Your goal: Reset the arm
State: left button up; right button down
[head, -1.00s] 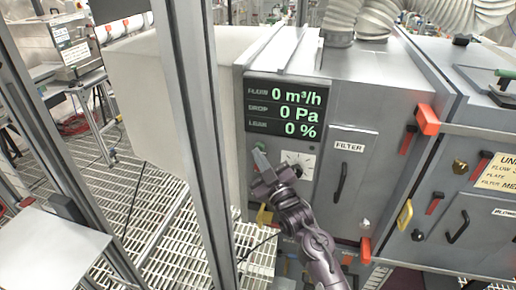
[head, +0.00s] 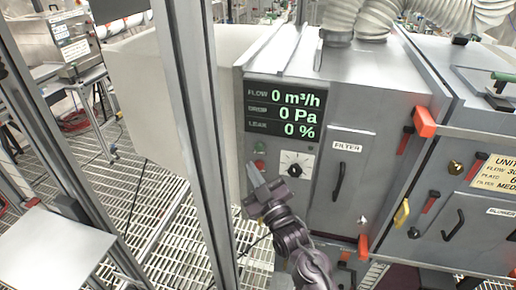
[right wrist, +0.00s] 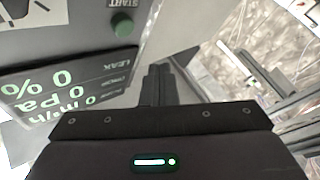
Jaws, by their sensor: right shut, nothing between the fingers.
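My right gripper (head: 254,176) is shut and empty in front of the grey filter cabinet (head: 376,92), just below and left of a white dial plate with a black knob (head: 295,165). In the head view, a green button (head: 259,146) and a red button (head: 259,163) show just above the fingertips. In the right wrist view the closed fingers (right wrist: 158,80) point past the cabinet's edge, and the green START button (right wrist: 122,24) is beside them. I cannot tell whether the gripper touches the cabinet. My left gripper is not in view.
The display (head: 284,112) reads 0 m³/h, 0 Pa and 0 %. A filter door (head: 346,185) with a black handle is right of the arm. A steel frame post (head: 196,150) stands left of it. Open grating floor (head: 95,170) lies farther left.

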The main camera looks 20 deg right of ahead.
dwell(0.3)
jog(key=s+f+m+g+b, duration=0.1)
jog(key=s+f+g, duration=0.2)
jog(key=f, duration=1)
jog(key=s+a+f+m+g+h, duration=0.1)
jog(key=s+f+g, duration=0.25)
jog(key=f, duration=0.95)
jog(key=s+f+m+g+b, duration=0.1)
jog(key=s+f+g, duration=0.25)
jog(key=f, duration=0.95)
jog(key=s+d+f+g+h, duration=0.1)
jog(key=s+f+g, duration=0.2)
jog(key=s+f, duration=0.6)
jog(key=s+d+f+g, duration=0.2)
jog(key=s+f, duration=0.6)
jog(key=s, duration=0.1)
jog(key=s+d+f+m+g, duration=0.1)
jog(key=s+f, duration=0.3)
jog(key=s, duration=0.5)
jog(key=s+d+f+m+g+h+b, duration=0.1)
jog(key=s+d+f+g, duration=0.2)
jog(key=s, duration=0.7)
jog(key=shift+d+f+g, duration=0.2)
jog(key=shift+f+g, duration=0.25)
jog(key=shift+g, duration=0.15)
